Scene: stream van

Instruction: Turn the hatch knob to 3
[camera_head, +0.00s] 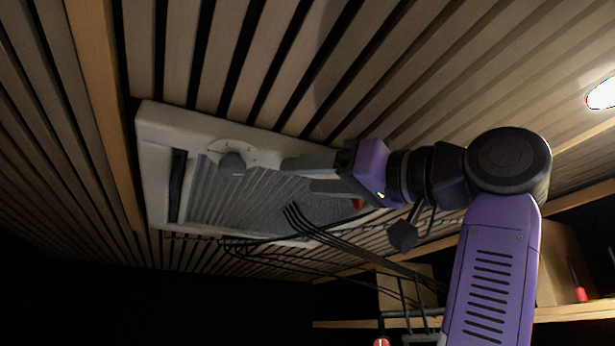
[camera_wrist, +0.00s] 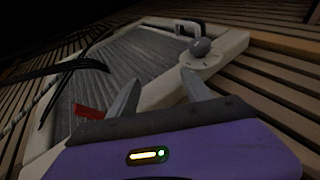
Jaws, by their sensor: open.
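The hatch (camera_head: 157,129) is a white frame with a grey pleated panel, set in the slatted wood ceiling. The hatch knob (camera_head: 232,164) is a dark grey round knob on a pale dial plate at the frame's edge. It also shows in the wrist view (camera_wrist: 201,47), beyond the fingertips. The dial marks are too small to read, so its setting cannot be told. My gripper (camera_head: 297,175) is open and empty, with its fingers pointing left at the knob. In the wrist view my gripper (camera_wrist: 160,90) has its fingers apart, and the knob lies ahead of the right finger, not between them.
Several black cables (camera_head: 300,232) hang below the hatch, close under my gripper. A small red piece (camera_wrist: 89,112) lies by the panel in the wrist view. A wooden shelf (camera_head: 570,312) with red-handled tools is at the lower right. A bright lamp (camera_head: 601,94) is at the right.

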